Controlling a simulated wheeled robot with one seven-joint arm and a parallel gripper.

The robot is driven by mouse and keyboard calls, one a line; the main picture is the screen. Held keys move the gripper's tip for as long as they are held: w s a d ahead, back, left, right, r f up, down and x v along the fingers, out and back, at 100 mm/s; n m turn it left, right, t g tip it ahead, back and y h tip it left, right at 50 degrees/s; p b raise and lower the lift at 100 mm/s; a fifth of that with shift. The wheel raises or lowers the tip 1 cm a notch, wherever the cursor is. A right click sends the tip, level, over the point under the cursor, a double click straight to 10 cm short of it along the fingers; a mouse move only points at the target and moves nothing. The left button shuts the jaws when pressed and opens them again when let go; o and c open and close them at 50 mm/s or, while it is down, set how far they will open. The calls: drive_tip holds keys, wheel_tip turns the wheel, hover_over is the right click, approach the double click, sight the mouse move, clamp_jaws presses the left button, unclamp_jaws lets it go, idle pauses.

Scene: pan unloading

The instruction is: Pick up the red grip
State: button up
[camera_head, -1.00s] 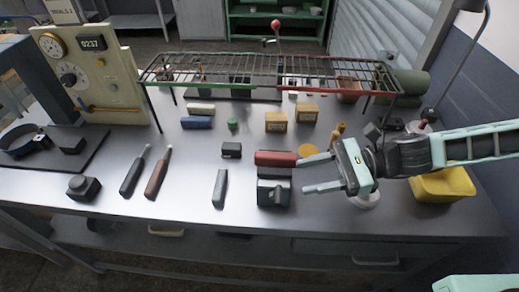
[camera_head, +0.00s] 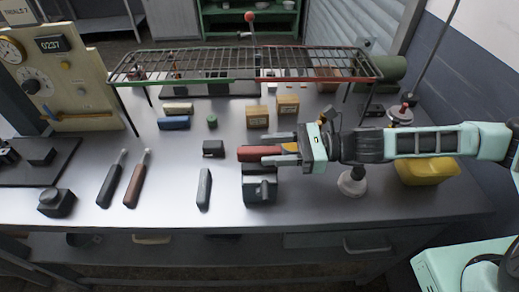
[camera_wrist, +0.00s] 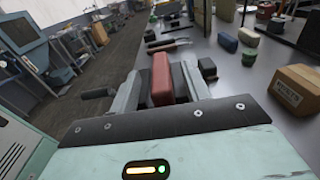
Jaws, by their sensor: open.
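The red grip (camera_head: 258,153) is a rounded red bar lying across the top of a dark block-shaped device (camera_head: 259,187) near the front middle of the table. My gripper (camera_head: 282,155) is open and comes in from the right, its fingers pointing left at the grip's right end. In the wrist view the red grip (camera_wrist: 162,82) stands between the two fingers (camera_wrist: 160,95). Whether the fingers touch it cannot be told.
A wire rack (camera_head: 240,65) on legs stands behind. Small wooden boxes (camera_head: 257,117), a black block (camera_head: 213,148) and a dark upright bar (camera_head: 204,189) lie close by.

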sight(259, 149)
drive_tip(key=a, duration=0.3)
drive_tip(key=shift+a+p, duration=0.15)
drive_tip(key=shift+p, duration=0.25)
drive_tip(key=shift+c, duration=0.4)
clamp_jaws()
drive_tip(key=shift+r, duration=0.1)
